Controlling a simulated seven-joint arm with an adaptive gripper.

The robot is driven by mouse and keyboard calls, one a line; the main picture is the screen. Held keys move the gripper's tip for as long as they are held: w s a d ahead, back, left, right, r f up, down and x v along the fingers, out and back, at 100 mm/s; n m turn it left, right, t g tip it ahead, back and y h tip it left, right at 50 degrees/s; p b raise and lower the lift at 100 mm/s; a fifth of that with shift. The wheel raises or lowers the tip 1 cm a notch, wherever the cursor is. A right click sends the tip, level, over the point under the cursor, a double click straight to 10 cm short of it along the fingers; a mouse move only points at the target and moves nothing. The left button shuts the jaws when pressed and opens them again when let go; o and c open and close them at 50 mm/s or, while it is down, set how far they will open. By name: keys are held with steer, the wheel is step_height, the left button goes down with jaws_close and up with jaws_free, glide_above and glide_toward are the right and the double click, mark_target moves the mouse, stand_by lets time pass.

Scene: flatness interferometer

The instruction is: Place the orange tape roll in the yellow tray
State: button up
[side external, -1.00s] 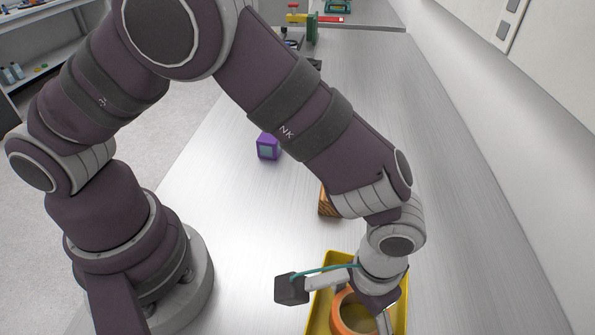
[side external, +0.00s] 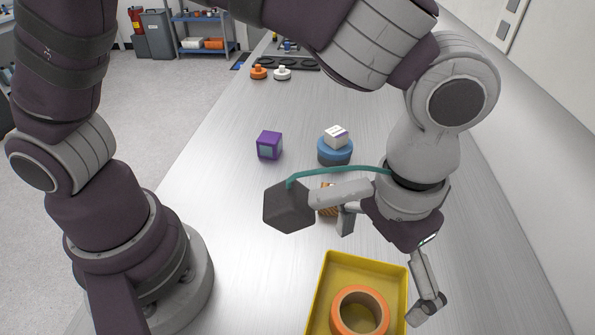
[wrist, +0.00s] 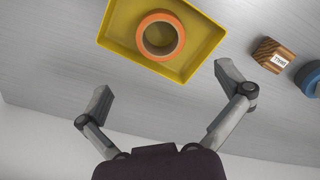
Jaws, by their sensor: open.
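The orange tape roll (side external: 360,312) lies flat inside the yellow tray (side external: 341,262) at the bottom of the side view. In the wrist view the roll (wrist: 160,35) also rests on the floor of the tray (wrist: 121,26), inside its walls. My gripper (side external: 388,265) is raised above the tray. In the wrist view my gripper (wrist: 160,80) has its two fingers wide apart with nothing between them, clear of the roll and the tray.
A wooden block (wrist: 273,53) and a blue round object (side external: 335,152) with a white box (side external: 336,136) on it stand behind the tray. A purple cube (side external: 269,145) stands further left. Orange and white knobbed pieces are farther back.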

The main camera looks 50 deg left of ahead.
steer(key=w+a+r+t+h, duration=0.1)
steer(key=w+a+r+t, duration=0.1)
steer(key=a+r, duration=0.6)
steer(key=s+a+n+t+y, duration=0.1)
steer(key=s+a+t, duration=0.2)
steer(key=a, duration=1)
steer(key=shift+s+a+n+t, duration=0.3)
steer(key=shift+s+n, duration=0.1)
steer(key=shift+s, duration=0.4)
